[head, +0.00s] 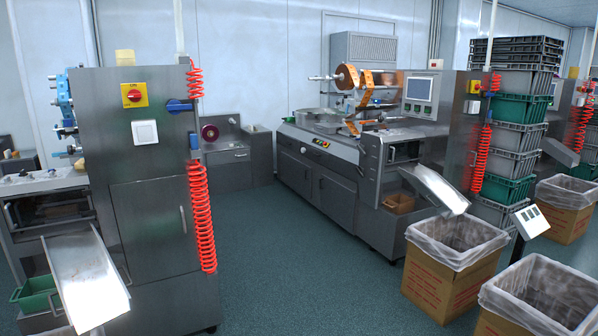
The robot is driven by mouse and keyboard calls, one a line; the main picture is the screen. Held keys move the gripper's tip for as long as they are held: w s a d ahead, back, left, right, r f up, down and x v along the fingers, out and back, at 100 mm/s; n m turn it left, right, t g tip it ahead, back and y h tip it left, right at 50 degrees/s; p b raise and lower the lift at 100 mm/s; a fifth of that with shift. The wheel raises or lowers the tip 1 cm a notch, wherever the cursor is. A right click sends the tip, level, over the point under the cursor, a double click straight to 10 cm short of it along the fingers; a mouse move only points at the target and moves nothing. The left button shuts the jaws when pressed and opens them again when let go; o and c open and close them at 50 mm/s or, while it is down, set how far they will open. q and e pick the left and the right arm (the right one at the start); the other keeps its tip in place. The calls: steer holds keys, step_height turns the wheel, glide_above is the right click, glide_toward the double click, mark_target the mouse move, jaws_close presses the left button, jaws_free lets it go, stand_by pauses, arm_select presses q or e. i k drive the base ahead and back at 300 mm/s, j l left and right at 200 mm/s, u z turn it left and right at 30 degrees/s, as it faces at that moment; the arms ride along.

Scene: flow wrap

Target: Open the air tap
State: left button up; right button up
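A grey metal cabinet (150,215) stands at the left. A blue handle (179,106), which looks like the air tap, sticks out near its upper right edge, roughly level. A red coiled hose (201,215) hangs down that edge, with a small blue fitting (194,141) between its coils. I cannot tell from here whether the tap is open or closed. A yellow switch plate with a red knob (133,95) and a white square switch (145,132) are on the cabinet face. Neither of my grippers is in view.
A wrapping machine (318,185) with a screen stands at the centre back. Lined cardboard boxes (440,285) and stacked crates (507,135) fill the right. A metal chute (88,275) juts out at lower left. Green floor (290,270) is clear in the middle.

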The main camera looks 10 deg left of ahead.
mark_target(174, 107)
steer(key=i+l+u, duration=0.1)
steer(key=i+u, duration=0.3)
steer(key=i+l+u, duration=0.15)
steer(key=u, duration=0.25)
steer(key=i+l+u, duration=0.2)
steer(key=u, duration=0.2)
steer(key=l, duration=0.1)
